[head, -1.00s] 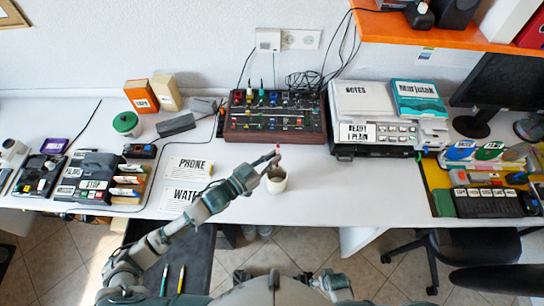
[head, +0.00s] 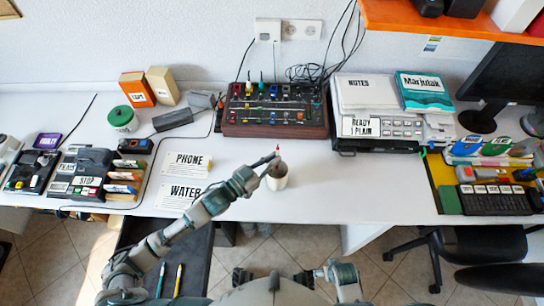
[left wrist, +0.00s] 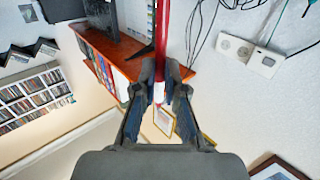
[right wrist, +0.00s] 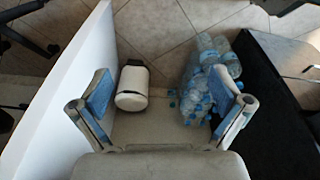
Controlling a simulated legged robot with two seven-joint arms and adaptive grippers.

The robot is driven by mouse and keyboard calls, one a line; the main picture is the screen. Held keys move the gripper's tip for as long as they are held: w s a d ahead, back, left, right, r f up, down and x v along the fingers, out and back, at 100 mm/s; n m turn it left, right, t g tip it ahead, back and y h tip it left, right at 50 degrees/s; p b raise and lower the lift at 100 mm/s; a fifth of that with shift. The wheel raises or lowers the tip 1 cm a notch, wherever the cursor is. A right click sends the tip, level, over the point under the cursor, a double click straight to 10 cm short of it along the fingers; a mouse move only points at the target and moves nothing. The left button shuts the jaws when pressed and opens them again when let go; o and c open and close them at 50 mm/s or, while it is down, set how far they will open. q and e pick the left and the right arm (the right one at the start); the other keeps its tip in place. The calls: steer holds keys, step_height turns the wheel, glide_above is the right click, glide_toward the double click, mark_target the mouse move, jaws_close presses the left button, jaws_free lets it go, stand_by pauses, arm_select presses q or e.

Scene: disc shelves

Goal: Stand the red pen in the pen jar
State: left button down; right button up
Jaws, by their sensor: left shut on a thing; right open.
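The red pen (left wrist: 163,40) is in my left gripper (left wrist: 160,88), which is shut on its pale section; the red part points away from the gripper. In the head view, my left gripper (head: 268,161) is at the upper left of the pale pen jar (head: 277,180). The red pen (head: 277,149) shows as a small upright red tip just above the jar's dark opening. Whether its lower end is inside the jar I cannot tell. My right gripper (right wrist: 161,80) is open and empty, below the table's front edge.
Bottles (right wrist: 210,75) and a white canister (right wrist: 132,88) are below.

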arm_select(q)
steer(key=shift+f+b, duration=1.3)
steer(key=shift+f, duration=1.65)
arm_select(e)
step_height(320, 180, up, 8)
steer(key=shift+s+d, duration=0.15)
steer(key=shift+s, duration=0.25)
arm_select(q)
steer(key=c, duration=1.2)
jaws_free()
arm_select(e)
steer(key=shift+f, duration=0.1)
arm_select(q)
steer(key=v, duration=1.2)
steer(key=shift+s+f, duration=0.1)
arm_select(e)
steer(key=shift+s, duration=0.1)
